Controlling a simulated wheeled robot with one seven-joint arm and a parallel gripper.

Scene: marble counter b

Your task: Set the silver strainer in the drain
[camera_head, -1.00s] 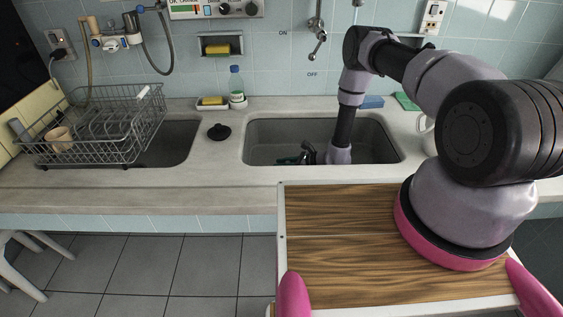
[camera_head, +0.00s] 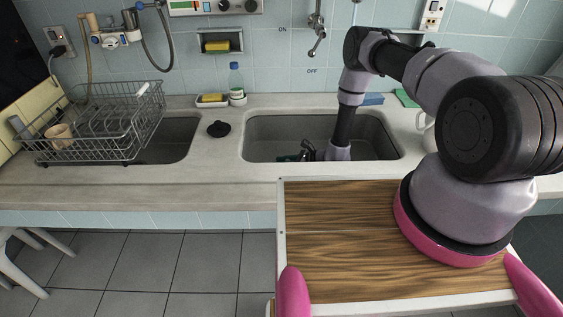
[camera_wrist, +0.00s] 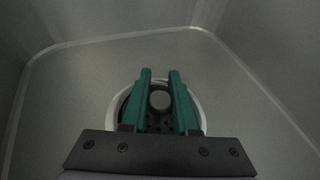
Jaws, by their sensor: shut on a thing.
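My gripper (camera_wrist: 160,78) reaches down into the right-hand sink, and its two teal fingers are shut on the round grey knob of the strainer (camera_wrist: 160,100). The strainer's dark, perforated basket shows below and between the fingers. A pale ring, seemingly the drain's rim (camera_wrist: 198,108), surrounds the strainer in the wrist view. The strainer looks centred in the ring, but I cannot tell whether it is fully seated or slightly above. In the head view my gripper (camera_head: 293,157) is low in the sink, and the strainer and drain are hidden there.
The right sink's walls (camera_head: 275,128) surround my gripper closely. A dark round stopper (camera_head: 219,129) lies on the counter between the sinks. A wire dish rack (camera_head: 105,130) holding a cup stands at the left sink. A bottle (camera_head: 236,82) and yellow sponge (camera_head: 212,98) stand behind.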

